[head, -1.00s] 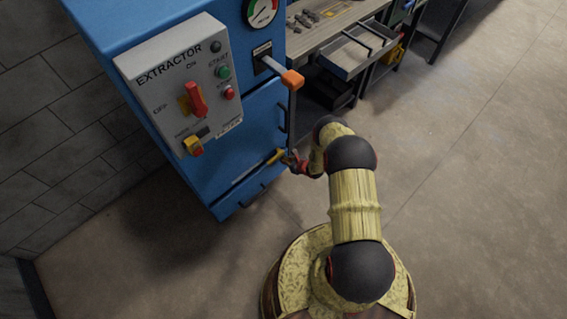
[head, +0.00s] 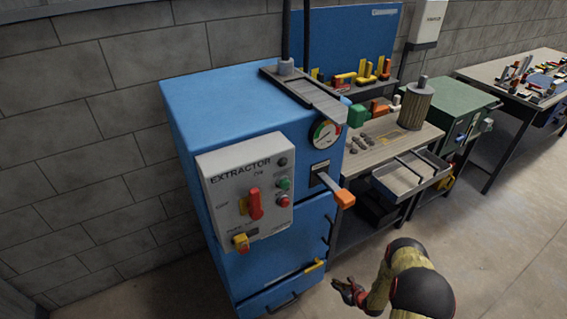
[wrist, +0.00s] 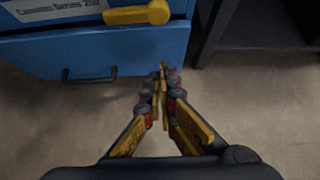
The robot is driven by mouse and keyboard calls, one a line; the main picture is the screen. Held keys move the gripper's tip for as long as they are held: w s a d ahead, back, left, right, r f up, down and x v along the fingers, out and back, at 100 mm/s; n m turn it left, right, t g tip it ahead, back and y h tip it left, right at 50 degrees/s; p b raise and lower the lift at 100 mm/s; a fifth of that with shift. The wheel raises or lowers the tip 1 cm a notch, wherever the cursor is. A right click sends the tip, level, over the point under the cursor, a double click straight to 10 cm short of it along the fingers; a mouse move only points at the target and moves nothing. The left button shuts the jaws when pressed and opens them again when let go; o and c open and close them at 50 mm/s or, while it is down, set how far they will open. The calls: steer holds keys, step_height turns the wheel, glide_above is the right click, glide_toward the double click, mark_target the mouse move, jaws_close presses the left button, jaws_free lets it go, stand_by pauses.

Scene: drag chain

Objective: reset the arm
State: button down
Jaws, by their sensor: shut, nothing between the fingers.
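My gripper (head: 350,291) is at the lower right in the head view, just right of the blue extractor cabinet (head: 262,272) and apart from it. In the wrist view my gripper (wrist: 163,80) is shut, with its fingertips together and nothing between them. Below the fingers is bare floor. My arm is bent, with its dark and yellow links at the lower right of the head view. The yellow handle (head: 314,266) low on the cabinet front also shows at the top of the wrist view (wrist: 138,13), ahead of the fingertips.
The control panel (head: 246,196) has a red switch, buttons and a yellow knob. An orange-tipped lever (head: 344,199) juts from the cabinet. A workbench (head: 385,140) with an open drawer (head: 411,177) stands to the right. The floor (head: 500,240) at right is clear.

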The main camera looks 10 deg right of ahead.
steer(key=shift+a, duration=0.1)
steer(key=s+a+n+g+y, duration=0.2)
steer(key=s+a+n+y, duration=0.1)
steer(key=s+a, duration=0.4)
steer(key=s+a+r+n+g+y, duration=0.1)
steer(key=a+r+n+g+y, duration=0.3)
steer(key=r, duration=0.6)
steer(key=s+a+r+n+t+h, duration=0.1)
steer(key=s+r+n, duration=0.5)
steer(key=r, duration=1.5)
steer(key=s+a+r+n+h, duration=0.3)
steer(key=r+n, duration=0.8)
steer(key=r, duration=1.1)
steer(key=s+a+r+n+t+h, duration=0.1)
steer(key=s+r+n+h, duration=0.5)
steer(key=r, duration=1.5)
steer(key=s+a+n, duration=0.1)
steer(key=s+n, duration=0.1)
steer(key=s, duration=0.3)
steer(key=shift+a+r+t, duration=0.25)
steer(key=shift+a+t, duration=0.05)
steer(key=shift+s+d, duration=0.1)
